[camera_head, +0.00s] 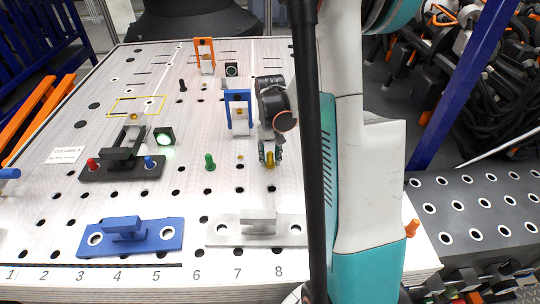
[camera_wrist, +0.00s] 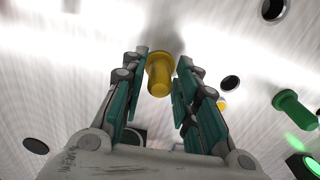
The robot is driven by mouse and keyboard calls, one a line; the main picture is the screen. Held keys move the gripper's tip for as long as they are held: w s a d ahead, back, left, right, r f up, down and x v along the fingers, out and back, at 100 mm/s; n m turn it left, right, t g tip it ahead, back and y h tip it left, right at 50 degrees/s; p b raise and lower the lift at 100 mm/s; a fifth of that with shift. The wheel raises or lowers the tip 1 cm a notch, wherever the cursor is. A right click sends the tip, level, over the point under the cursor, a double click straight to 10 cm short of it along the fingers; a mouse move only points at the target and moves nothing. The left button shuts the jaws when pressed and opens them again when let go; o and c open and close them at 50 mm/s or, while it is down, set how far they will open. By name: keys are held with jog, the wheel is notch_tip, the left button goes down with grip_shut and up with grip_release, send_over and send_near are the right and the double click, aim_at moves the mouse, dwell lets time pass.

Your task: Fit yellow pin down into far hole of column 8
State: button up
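A yellow pin (camera_head: 270,159) stands between my gripper's fingertips, low over the plate in line with the column marked 8. In the wrist view, the yellow pin (camera_wrist: 159,75) shows its rounded head and wider collar. My gripper (camera_head: 268,158) points down around it. In the wrist view, my gripper (camera_wrist: 163,62) has its fingers on both sides, with a visible gap at the right finger. The pin's lower end and any hole under it are hidden. A dark hole (camera_head: 270,188) lies just in front of the gripper.
A green pin (camera_head: 210,161) stands to the left. A blue bracket (camera_head: 238,97) stands close behind my gripper on its left. A grey bracket (camera_head: 257,229) and a blue bracket (camera_head: 126,234) lie in front. A dark fixture (camera_head: 122,166) with red and blue knobs sits at left.

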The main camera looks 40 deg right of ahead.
dwell(0.3)
notch_tip(320, 180, up, 12)
jog(key=shift+r, duration=0.1)
dwell(0.5)
